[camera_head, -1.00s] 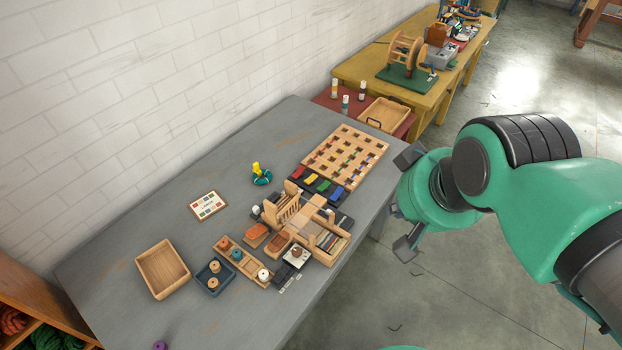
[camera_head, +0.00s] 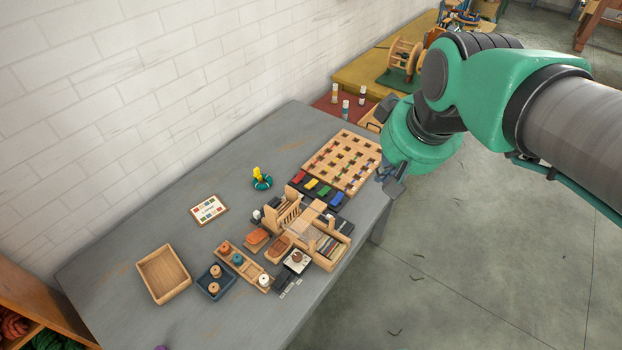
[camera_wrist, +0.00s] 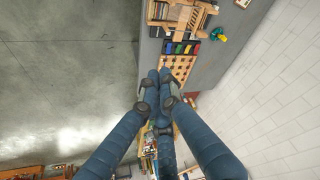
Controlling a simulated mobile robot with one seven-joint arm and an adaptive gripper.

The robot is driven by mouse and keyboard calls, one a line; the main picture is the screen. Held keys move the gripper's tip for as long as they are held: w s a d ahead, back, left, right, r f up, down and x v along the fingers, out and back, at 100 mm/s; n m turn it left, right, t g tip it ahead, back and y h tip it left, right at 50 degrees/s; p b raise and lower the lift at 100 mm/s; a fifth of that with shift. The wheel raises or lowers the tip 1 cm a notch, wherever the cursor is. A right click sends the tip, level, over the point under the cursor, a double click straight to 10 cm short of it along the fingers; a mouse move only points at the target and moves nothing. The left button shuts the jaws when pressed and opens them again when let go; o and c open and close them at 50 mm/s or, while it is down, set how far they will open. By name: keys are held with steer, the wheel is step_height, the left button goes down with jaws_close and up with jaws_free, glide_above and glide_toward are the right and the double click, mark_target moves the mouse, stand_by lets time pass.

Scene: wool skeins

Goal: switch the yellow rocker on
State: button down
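The yellow rocker (camera_head: 311,184) sits in a dark row with red, green and blue rockers, near the middle of the grey table. It also shows small in the wrist view (camera_wrist: 187,48), between red and green. Its tilt is too small to tell. My gripper (camera_head: 392,183) hangs by the table's right edge, right of the rocker row and apart from it. In the wrist view the fingertips (camera_wrist: 160,75) lie close together, appear shut, and hold nothing visible.
A wooden grid board (camera_head: 345,158) lies beside the rockers, between them and the table's back edge. A wooden loom-like frame (camera_head: 290,214) stands just in front. A yellow-and-teal figure (camera_head: 261,179) stands to the left. The table's left part is mostly clear around a wooden tray (camera_head: 186,286).

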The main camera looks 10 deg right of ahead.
steer(key=w+a+n+g+p, duration=0.1)
steer(key=w+n+g+p, duration=0.1)
steer(key=w, duration=1.3)
steer(key=n+g+y+p, duration=0.2)
steer(key=n+g+p, duration=0.3)
steer(key=n, duration=0.1)
glide_above(309, 185)
steer(key=w+d, duration=0.4)
step_height(309, 185, down, 36)
steer(key=shift+f, duration=0.2)
steer(key=shift+f, duration=0.1)
steer(key=x, duration=1.3)
steer(key=shift+s+a+f, duration=0.2)
steer(key=shift+a+f, duration=0.05)
steer(key=shift+f, duration=0.05)
steer(key=shift+a+f, duration=0.1)
